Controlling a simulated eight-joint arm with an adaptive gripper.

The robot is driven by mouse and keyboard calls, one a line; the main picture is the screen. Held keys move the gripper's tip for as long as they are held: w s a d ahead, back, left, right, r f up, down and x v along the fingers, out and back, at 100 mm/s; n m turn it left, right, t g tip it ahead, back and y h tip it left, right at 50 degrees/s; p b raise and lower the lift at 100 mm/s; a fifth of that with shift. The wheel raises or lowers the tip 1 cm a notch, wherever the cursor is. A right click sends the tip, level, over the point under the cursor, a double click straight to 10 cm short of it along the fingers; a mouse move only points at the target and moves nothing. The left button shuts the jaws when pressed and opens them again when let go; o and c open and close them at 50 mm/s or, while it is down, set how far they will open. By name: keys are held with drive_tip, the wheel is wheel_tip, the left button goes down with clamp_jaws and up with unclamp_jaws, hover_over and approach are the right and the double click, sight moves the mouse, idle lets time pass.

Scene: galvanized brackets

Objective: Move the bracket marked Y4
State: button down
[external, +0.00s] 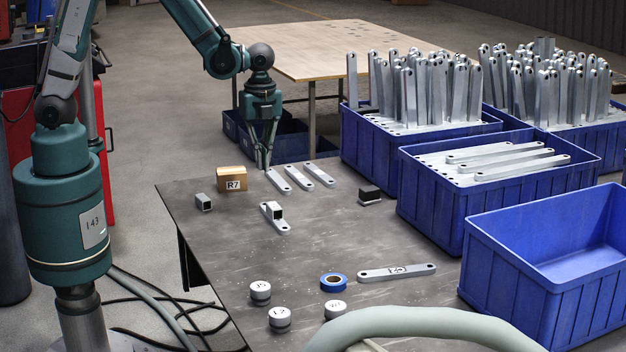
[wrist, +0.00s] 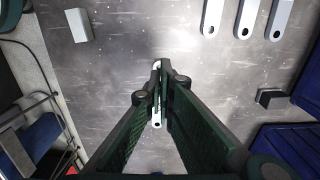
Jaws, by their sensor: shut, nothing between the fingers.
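My gripper (external: 266,166) is shut and empty, pointing down above the table near the box. In the wrist view my gripper (wrist: 163,68) hangs over a pale bracket, which it largely hides. This appears to be the bracket (external: 285,226) in mid-table, which has a small grey block on it. Three bare brackets (external: 298,179) lie side by side near the far edge; they also show in the wrist view (wrist: 244,18). Another bracket (external: 408,271) lies nearer the front with a dark marking that I cannot read surely. I see no clear Y4.
A box marked R7 (external: 231,179), a grey block (external: 203,203) and a black block (external: 369,195) stand on the table (external: 225,240). Marked round weights (external: 280,319) and blue tape (external: 333,283) are in front. Blue crates line the right, one empty (external: 520,290).

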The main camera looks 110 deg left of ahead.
wheel_tip(320, 180, down, 10)
drive_tip(key=b, duration=0.2)
drive_tip(key=shift+r+b, duration=0.1)
drive_tip(key=shift+b, duration=0.25)
drive_tip(key=shift+w+d, duration=0.6)
drive_tip(key=shift+w+d+b, duration=0.45)
drive_tip(key=shift+w+d, duration=0.35)
drive_tip(key=shift+w+d, duration=0.1)
drive_tip(key=w+d+b, duration=0.1)
drive_tip(key=w+d, duration=1.3)
drive_tip(key=shift+w+d, duration=0.15)
